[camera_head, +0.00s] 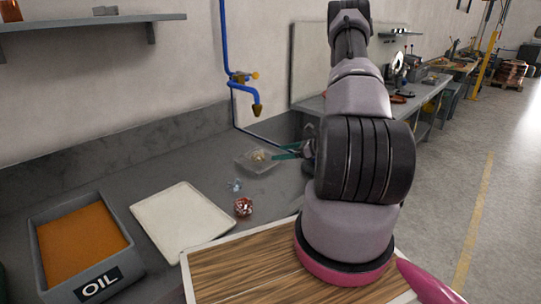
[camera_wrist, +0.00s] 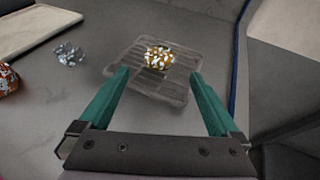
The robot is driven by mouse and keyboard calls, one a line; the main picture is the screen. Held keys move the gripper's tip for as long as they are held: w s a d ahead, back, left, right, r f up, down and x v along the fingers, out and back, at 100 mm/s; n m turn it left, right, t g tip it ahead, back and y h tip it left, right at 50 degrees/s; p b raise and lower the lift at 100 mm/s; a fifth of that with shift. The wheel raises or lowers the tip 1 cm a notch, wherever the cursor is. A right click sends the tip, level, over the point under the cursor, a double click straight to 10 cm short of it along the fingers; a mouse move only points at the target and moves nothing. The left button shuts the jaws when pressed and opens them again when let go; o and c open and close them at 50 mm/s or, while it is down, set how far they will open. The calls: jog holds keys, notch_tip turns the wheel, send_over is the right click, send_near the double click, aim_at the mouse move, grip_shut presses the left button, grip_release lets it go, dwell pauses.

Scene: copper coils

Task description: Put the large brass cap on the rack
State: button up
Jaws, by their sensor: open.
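A shiny brass-coloured piece (camera_wrist: 158,57), which looks like the large brass cap, rests on the grey slatted rack (camera_wrist: 135,85). In the head view the brass piece (camera_head: 259,156) sits on the rack (camera_head: 247,165) on the grey bench. My gripper (camera_wrist: 158,73) has its two teal fingers spread wide and empty. The fingertips are at the near side of the brass piece, one to each side, and appear apart from it. In the head view my gripper (camera_head: 286,152) shows at the right of the rack, partly hidden behind my arm.
A small silvery piece (camera_wrist: 69,54) and a copper-coloured piece (camera_head: 243,207) lie on the bench left of the rack. A cream tray (camera_head: 180,220) and an oil bin (camera_head: 115,275) stand further left. A blue pipe with a tap (camera_head: 241,77) is at the wall.

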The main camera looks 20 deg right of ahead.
jog(key=shift+v, duration=1.9)
jog(key=s+a+r+n+g, duration=0.3)
jog(key=a+r+n, duration=0.35)
jog(key=r, duration=0.45)
jog(key=s+a+r+n+g, duration=0.2)
jog(key=a+r+n+g, duration=0.25)
jog(key=a+r, duration=0.55)
jog(key=s+a+r+n+t+h, duration=0.1)
jog(key=s+r+n+h, duration=0.3)
jog(key=s+r, duration=0.5)
jog(key=s+a+r+n+t+h, duration=0.1)
jog(key=s+r+n+t+h, duration=0.2)
jog(key=s+r+n, duration=0.5)
jog(key=shift+s+a+r+t+h, duration=0.4)
jog(key=shift+s+r+t, duration=0.05)
jog(key=shift+s+r, duration=0.5)
